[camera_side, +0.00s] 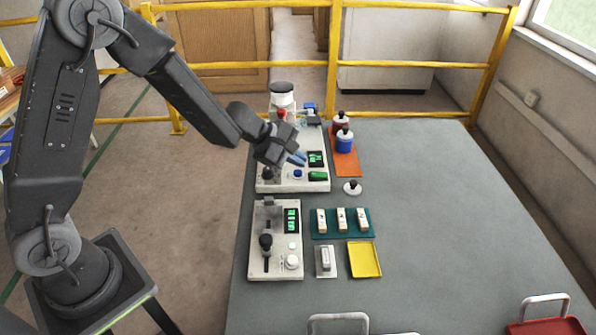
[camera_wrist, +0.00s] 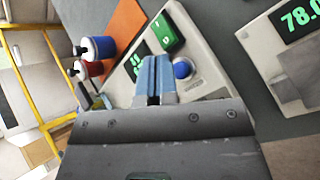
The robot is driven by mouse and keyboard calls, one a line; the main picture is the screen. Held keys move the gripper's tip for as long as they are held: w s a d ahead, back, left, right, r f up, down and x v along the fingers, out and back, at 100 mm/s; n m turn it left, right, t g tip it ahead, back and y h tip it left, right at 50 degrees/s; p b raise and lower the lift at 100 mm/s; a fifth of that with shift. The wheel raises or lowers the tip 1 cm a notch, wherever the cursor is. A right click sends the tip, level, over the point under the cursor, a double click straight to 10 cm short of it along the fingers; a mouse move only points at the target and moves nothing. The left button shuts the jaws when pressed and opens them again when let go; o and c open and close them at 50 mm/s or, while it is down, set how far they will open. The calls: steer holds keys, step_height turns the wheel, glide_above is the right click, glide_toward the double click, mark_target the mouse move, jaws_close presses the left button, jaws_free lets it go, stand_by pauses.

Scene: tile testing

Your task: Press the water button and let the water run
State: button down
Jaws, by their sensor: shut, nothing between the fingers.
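A round blue button (camera_side: 297,174) sits on the white panel of the farther machine (camera_side: 310,186). It also shows in the wrist view (camera_wrist: 182,69), just right of my fingertips. I take it to be the water button, though no label can be read. My gripper (camera_side: 299,159) is shut and empty, its blue fingers above the machine's panel, a little behind the button in the side view. In the wrist view the closed fingers (camera_wrist: 153,62) lie beside the button and appear apart from it. No running water can be made out.
A green switch (camera_side: 318,176) and a display (camera_side: 316,159) are right of the button. A blue bottle (camera_side: 344,141) and a red bottle (camera_side: 340,122) stand on an orange mat (camera_side: 347,168). A second machine (camera_side: 262,272) is nearer.

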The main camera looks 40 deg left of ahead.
mark_target(297, 174)
steer(key=shift+r, duration=2.4)
steer(key=s+d+r+m+g, duration=0.2)
steer(key=s+d+r+m, duration=0.3)
steer(key=s+r+m, duration=0.7)
steer(key=s+a+m+y, duration=0.3)
steer(key=s, duration=0.5)
steer(key=s+a+m+y, duration=0.2)
steer(key=s+a+m, duration=0.1)
steer(key=s, duration=0.4)
steer(key=shift+s+a+r+m+y, duration=0.35)
steer(key=shift+s+r+m+y, duration=0.05)
steer(key=shift+m, duration=0.2)
